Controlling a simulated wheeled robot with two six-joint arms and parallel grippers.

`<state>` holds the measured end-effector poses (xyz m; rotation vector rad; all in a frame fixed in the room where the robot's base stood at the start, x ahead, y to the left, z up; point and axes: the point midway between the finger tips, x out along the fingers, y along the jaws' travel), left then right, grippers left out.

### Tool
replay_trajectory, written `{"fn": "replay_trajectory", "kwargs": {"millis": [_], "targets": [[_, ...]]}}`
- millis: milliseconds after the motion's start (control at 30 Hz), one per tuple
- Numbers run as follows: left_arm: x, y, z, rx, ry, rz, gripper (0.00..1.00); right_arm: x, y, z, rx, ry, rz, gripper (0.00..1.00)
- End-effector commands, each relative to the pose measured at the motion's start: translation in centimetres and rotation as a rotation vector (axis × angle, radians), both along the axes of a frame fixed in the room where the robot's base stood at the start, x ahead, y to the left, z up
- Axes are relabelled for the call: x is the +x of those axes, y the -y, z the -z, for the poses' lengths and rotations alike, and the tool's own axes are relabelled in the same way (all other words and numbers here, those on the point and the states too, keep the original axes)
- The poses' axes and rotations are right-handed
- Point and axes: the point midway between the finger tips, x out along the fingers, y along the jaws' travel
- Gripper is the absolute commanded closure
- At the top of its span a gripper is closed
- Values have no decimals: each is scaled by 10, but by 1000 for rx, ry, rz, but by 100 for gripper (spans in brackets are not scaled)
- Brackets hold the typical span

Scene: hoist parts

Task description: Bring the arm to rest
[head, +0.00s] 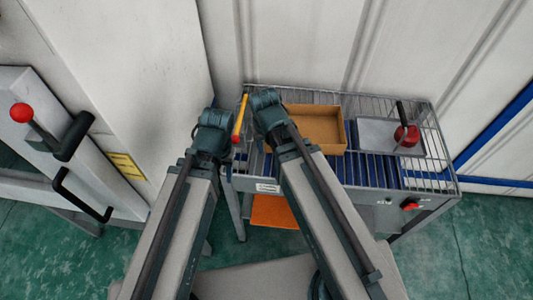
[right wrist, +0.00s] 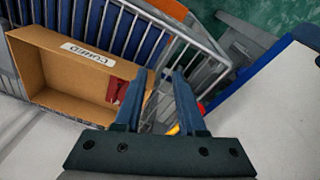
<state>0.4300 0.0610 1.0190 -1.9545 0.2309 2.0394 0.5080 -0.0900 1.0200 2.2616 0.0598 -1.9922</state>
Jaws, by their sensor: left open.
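My left arm comes in from the left in the head view, and its gripper (head: 213,118) is at the conveyor's near left corner. Its fingertips are mostly hidden by the wrist; it is open. My right gripper (head: 264,100) is just to its right, over the conveyor's left end. In the right wrist view its two fingers (right wrist: 158,105) stand apart with nothing held between them. A yellow bar (head: 240,118) with a red lower end shows between the two wrists; a small yellow part (right wrist: 173,130) shows beyond the fingers in the wrist view.
A roller conveyor (head: 375,172) with wire rails bears an open cardboard box (head: 318,125) and a grey tray (head: 375,135) with a red, black-handled part (head: 406,136). The box holds something red (right wrist: 117,90). A white cabinet (head: 112,80) stands close on the left.

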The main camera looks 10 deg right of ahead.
Motion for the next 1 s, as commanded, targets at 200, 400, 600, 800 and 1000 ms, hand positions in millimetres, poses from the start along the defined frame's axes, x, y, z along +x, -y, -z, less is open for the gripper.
{"fn": "replay_trajectory", "kwargs": {"millis": [200, 400, 600, 800, 1000], "targets": [[0, 0, 0, 0, 0, 0, 50, -73, -29, 1, -61, -156, -190, 60], [0, 0, 0, 0, 0, 0, 50, -79, -31, 1, -68, -173, -209, 60], [0, 0, 7, 0, 0, 0, 50, -78, -31, 7, -67, -172, -207, 60], [0, 0, 20, 0, 0, -1, 50, -78, -31, 20, -67, -171, -205, 60], [0, 0, 18, 0, 0, -1, 50, -78, -31, 18, -67, -171, -205, 60]]}}
